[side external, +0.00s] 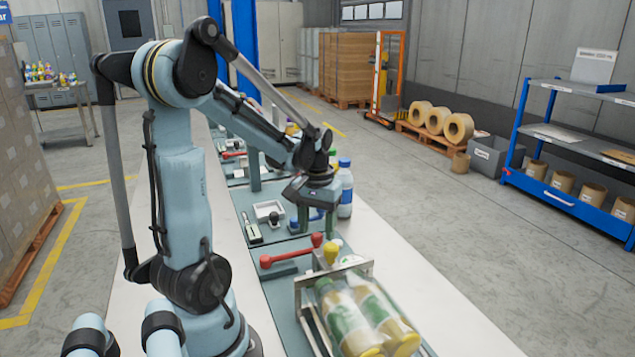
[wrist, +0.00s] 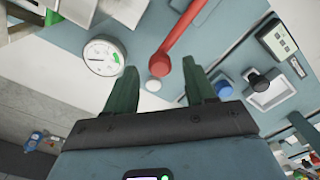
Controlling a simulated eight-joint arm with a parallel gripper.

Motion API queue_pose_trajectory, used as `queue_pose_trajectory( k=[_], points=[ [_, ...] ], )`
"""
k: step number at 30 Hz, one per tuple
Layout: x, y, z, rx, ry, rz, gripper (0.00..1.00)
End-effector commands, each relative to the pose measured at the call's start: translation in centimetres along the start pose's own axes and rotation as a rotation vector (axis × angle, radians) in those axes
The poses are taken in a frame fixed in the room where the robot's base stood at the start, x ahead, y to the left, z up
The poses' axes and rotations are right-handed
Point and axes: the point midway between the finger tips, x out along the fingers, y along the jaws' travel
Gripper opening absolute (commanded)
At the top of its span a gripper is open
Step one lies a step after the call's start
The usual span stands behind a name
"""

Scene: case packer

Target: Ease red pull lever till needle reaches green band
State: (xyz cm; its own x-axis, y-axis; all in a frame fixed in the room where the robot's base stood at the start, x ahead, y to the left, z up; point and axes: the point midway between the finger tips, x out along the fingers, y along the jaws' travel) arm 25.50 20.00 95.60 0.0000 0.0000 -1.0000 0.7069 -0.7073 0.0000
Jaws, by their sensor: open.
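The red pull lever (wrist: 182,38) has a round red knob at its end and lies ahead of my gripper in the wrist view. It also shows in the side view (side external: 291,251), on the teal bench panel. A round white gauge (wrist: 102,56) sits left of the lever. Its green band is at the right of the dial, and the thin needle seems to point left, away from the band. My gripper (wrist: 161,86) is open, with the red knob just beyond and between its fingertips, apparently not touching. In the side view my gripper (side external: 314,208) is above the panel behind the lever.
A metal-framed case of bottles (side external: 352,310) stands in front of the lever. A blue-capped bottle (side external: 345,188) stands close behind my gripper.

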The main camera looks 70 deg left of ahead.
Motion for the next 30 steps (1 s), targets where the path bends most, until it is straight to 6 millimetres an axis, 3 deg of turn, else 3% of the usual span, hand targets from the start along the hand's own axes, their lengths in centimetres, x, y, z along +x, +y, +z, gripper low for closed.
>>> queue_pose_trajectory(
  k=[6, 17, 27, 30],
  points=[
    [1.5, 0.0, 0.0, 0.0, 0.0, 0.0, 0.55],
    [1.7, 0.0, 0.0, 0.0, 0.0, 0.0, 0.53],
    [1.7, 0.0, 0.0, 0.0, 0.0, 0.0, 0.01],
    [1.7, 0.0, 0.0, 0.0, 0.0, 0.0, 0.0]
  ],
)
